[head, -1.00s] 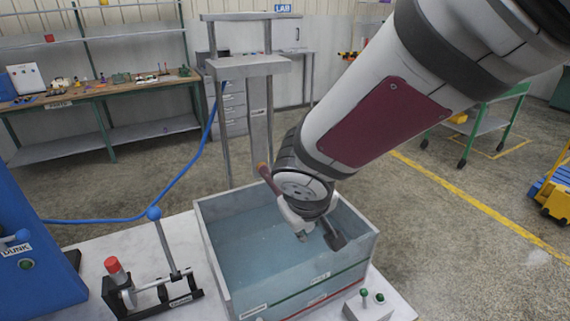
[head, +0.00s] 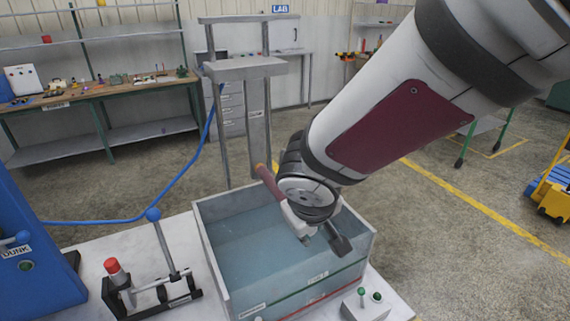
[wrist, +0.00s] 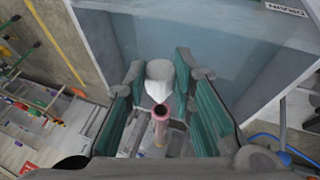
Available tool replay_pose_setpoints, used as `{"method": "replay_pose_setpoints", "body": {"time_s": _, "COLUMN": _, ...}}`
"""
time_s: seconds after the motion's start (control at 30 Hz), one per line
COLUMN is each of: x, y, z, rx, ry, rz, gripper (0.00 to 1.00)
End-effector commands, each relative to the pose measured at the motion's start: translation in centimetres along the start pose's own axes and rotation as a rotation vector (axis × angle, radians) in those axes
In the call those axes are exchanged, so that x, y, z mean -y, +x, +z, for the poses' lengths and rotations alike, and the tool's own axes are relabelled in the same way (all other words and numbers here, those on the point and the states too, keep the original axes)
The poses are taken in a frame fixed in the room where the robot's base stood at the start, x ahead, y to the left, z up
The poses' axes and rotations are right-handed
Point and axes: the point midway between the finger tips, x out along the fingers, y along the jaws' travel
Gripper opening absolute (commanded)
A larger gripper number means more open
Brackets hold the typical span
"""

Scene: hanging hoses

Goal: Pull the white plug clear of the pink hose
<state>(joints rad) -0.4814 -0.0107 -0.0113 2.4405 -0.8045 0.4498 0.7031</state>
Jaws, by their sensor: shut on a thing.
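The white plug (wrist: 159,78) is between the green-padded fingers of my gripper (wrist: 161,70) in the wrist view. My gripper is shut on it. The plug's narrow tip points at the mouth of the pink hose (wrist: 160,128). The dark opening of the hose shows beside the tip, and the plug looks out of it with little or no gap; I cannot tell whether they touch. In the head view my gripper (head: 322,236) is over the tank, and the pink hose (head: 271,182) slants up and left from it. The plug is hard to make out there.
The open tank of water (head: 245,240) lies below my gripper, its walls close around it. A metal stand (head: 247,68) rises behind. A lever clamp (head: 160,285) stands to the left, and a small switch box (head: 365,305) at the front right. A blue hose (head: 180,178) runs at left.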

Motion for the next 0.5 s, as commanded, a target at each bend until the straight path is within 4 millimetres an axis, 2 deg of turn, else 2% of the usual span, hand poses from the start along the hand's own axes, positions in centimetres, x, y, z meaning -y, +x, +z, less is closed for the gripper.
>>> {"method": "replay_pose_setpoints", "body": {"time_s": 0.5, "x": -0.6, "y": -2.7, "z": 1.2, "rx": 0.000, "ry": 0.000, "rz": 0.000, "gripper": 0.00}}
